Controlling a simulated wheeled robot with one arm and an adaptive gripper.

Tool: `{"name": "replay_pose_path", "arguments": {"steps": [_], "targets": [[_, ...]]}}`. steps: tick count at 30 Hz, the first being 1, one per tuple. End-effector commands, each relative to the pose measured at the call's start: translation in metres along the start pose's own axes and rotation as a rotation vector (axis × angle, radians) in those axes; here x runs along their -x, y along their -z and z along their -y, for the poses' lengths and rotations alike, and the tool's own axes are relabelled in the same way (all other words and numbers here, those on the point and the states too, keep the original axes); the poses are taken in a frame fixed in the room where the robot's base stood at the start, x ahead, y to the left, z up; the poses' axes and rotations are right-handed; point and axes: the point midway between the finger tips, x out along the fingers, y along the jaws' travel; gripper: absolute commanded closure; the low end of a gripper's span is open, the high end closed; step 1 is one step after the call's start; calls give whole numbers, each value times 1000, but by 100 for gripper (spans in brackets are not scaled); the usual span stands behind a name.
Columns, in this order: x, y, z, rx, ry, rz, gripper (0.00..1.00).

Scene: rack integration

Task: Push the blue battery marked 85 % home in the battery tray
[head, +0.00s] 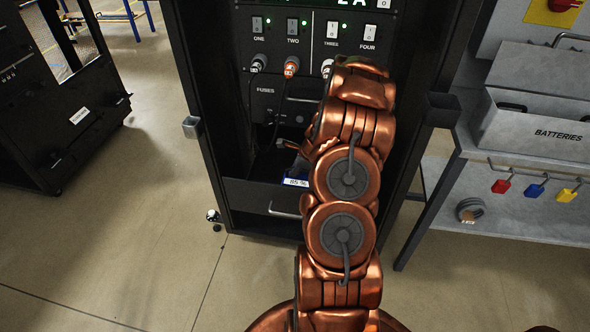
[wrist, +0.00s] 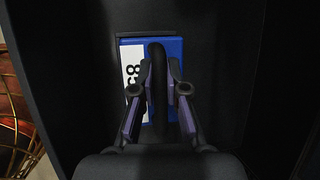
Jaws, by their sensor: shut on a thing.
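The blue battery (wrist: 174,48) with a white label strip lies in the dark battery tray (wrist: 70,60) in the wrist view. In the head view its label end (head: 296,182) shows beside my arm, low in the rack. My gripper (wrist: 160,75) is shut on the battery's black handle, one finger on each side. The tray (head: 240,194) is pulled out of the rack, with a metal handle on its front. My arm hides much of the battery and tray in the head view. I cannot tell how far in the battery sits.
The rack (head: 190,70) rises around the tray, with switches, cables and a fuse panel (head: 290,102) above. A grey workbench (head: 520,220) with a BATTERIES bin (head: 540,125) stands at right. Another black rack (head: 60,130) is at left. The floor between them is clear.

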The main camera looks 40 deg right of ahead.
Motion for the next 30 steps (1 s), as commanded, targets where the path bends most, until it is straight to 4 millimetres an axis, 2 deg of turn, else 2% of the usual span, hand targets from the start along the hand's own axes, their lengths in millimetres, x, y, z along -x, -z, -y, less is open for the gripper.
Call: {"name": "replay_pose_path", "arguments": {"steps": [28,29,30], "targets": [[-13,5,-2,1,4,1,100],[-13,5,-2,1,4,1,86],[-12,5,-2,1,4,1,82]]}}
